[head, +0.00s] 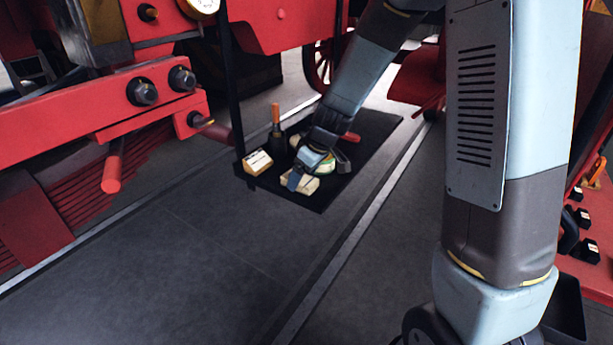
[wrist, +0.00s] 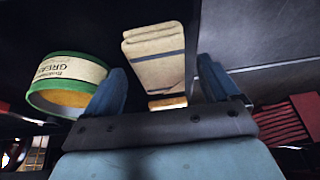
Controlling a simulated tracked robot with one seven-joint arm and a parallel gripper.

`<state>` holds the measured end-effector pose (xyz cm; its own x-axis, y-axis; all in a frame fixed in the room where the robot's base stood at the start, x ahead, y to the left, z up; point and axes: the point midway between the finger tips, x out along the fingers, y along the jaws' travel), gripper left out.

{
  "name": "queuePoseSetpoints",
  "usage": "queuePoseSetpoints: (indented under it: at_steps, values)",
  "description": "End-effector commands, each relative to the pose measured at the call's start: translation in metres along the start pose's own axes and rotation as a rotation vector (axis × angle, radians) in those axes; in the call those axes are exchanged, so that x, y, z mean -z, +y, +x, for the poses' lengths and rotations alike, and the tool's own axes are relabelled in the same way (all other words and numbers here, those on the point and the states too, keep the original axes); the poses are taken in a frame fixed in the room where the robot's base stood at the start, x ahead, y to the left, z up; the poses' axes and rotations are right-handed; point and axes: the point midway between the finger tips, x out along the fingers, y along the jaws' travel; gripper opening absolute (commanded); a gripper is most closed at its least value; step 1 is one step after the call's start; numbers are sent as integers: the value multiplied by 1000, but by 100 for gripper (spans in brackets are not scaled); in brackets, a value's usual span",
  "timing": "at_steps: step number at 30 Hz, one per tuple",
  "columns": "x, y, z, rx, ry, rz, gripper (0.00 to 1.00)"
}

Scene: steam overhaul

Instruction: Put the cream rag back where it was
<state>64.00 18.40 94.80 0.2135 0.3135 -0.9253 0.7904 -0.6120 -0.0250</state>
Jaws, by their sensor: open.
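My gripper (head: 297,177) is low over the mat at the rag. In the wrist view my gripper's blue fingers (wrist: 163,78) are apart, one on each side of the rag's near end. I cannot tell whether either finger touches it.
A grease tin (wrist: 62,85) stands close beside the left finger in the wrist view. A cream-labelled box (head: 257,162) and a dark, orange-topped object (head: 277,125) stand on the mat's left part. Red machinery (head: 150,95) flanks the left. The floor (head: 190,240) in front is clear.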

Motion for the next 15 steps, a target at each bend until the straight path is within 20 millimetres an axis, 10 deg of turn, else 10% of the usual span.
queuePoseSetpoints:
  at_steps: [15]
  values:
    - [0, 1, -82, -4, 3, 0, 89]
